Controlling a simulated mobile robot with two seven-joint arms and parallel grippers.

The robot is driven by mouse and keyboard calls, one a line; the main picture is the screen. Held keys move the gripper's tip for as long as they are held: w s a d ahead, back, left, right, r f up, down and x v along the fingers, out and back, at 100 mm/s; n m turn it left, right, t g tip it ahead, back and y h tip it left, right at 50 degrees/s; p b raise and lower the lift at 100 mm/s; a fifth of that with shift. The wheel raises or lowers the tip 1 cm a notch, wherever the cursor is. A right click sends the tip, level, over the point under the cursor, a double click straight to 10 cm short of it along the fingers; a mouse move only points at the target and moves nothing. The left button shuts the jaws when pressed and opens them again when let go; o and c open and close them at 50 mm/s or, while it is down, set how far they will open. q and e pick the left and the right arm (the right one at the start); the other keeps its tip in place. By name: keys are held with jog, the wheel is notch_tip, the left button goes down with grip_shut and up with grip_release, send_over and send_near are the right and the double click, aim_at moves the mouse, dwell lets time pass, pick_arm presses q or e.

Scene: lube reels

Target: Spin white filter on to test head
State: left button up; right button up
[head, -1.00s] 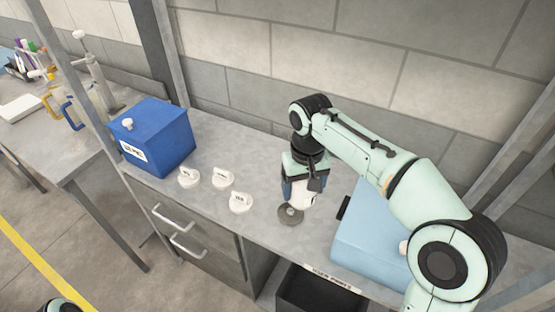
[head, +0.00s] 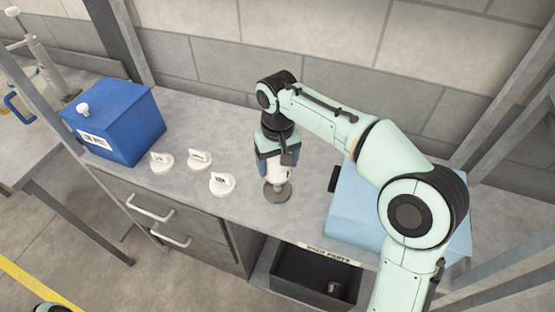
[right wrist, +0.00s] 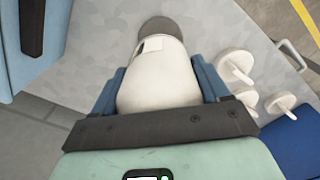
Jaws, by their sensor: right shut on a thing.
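The white filter (head: 280,176) is upright in my right gripper (head: 275,168), which is shut around its sides. It is directly above the round grey test head (head: 277,194) on the bench. Its lower end seems to meet the test head, but I cannot tell if the threads are engaged. In the right wrist view the filter (right wrist: 158,78) fills the space between the blue fingers (right wrist: 160,90), and the grey test head (right wrist: 166,28) shows past its far end. My left gripper is not in view.
A light blue case (head: 350,215) is close on the right. A dark open bin (head: 300,272) sits below the bench front, holding a metal cylinder (head: 334,289).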

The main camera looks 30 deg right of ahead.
jog(key=shift+w+f+b, duration=0.1)
jog(key=shift+f+b, duration=0.2)
jog(key=shift+f, duration=0.2)
jog(key=shift+f+b, duration=0.3)
jog(key=shift+f, duration=0.2)
jog(key=shift+f+b, duration=0.75)
jog(key=shift+f, duration=1.05)
jog(key=shift+f+b, duration=0.3)
jog(key=shift+f, duration=0.35)
jog(key=o, duration=1.3)
notch_tip(320, 180, up, 13)
jog(key=p, duration=0.3)
jog(key=shift+r, duration=0.2)
